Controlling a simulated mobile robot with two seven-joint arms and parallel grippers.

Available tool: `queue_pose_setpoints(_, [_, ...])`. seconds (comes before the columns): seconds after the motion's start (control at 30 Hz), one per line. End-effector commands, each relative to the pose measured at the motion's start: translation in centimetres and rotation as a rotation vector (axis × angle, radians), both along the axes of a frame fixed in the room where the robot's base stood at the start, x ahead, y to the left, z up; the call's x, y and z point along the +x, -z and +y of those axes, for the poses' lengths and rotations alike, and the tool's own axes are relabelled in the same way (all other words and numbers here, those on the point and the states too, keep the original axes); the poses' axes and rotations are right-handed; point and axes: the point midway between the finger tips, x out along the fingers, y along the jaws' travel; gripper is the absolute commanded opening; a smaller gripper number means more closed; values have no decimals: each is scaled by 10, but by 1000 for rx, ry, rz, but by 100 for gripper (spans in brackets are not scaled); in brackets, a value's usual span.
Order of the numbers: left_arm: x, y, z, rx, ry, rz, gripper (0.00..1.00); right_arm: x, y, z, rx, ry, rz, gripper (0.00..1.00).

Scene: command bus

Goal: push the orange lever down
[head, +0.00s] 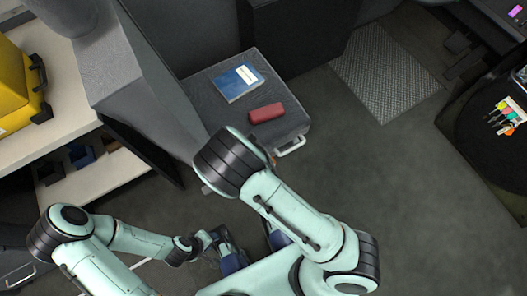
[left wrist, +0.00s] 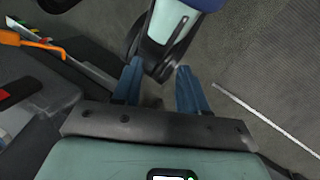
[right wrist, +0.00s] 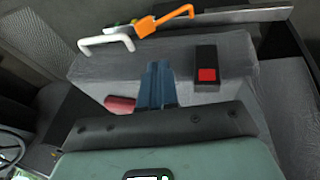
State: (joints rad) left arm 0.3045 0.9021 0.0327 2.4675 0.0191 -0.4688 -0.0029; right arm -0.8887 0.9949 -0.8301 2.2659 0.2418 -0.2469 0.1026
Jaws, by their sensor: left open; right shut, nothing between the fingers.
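The orange lever (right wrist: 165,20) shows at the top of the right wrist view, sticking out beside a white handle (right wrist: 107,40). An orange lever-like part also shows at the upper left of the left wrist view (left wrist: 32,39). In the head view, my right arm largely hides that area. My right gripper (right wrist: 158,66) is shut and empty, with its tips below the lever in the picture and apart from it. In the head view, its fingers are hidden. My left gripper (left wrist: 158,78) is open and empty, with a link of my right arm just beyond its fingers.
A grey case (head: 203,90) carries a blue book (head: 238,82) and a red case (head: 267,113). A black box with a red button (right wrist: 207,74) lies right of my right fingers. A shelf with a yellow case (head: 14,85) stands left.

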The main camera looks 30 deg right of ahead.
Motion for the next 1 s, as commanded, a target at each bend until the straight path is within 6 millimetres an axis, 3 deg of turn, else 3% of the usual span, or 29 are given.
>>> queue_pose_setpoints(0.23, [0,0,0,0,0,0,43,0,1,0,0,0,1,0])
queue_pose_setpoints(0.37, [5,6,2,7,-6,-13,43,2,12,-3,-1,2,3,0])
queue_pose_setpoints(0.8, [54,46,27,70,-61,-143,43,30,95,-23,-1,2,4,0])
queue_pose_setpoints(1.0, [70,55,35,91,-77,-186,43,32,116,-40,0,2,4,0])
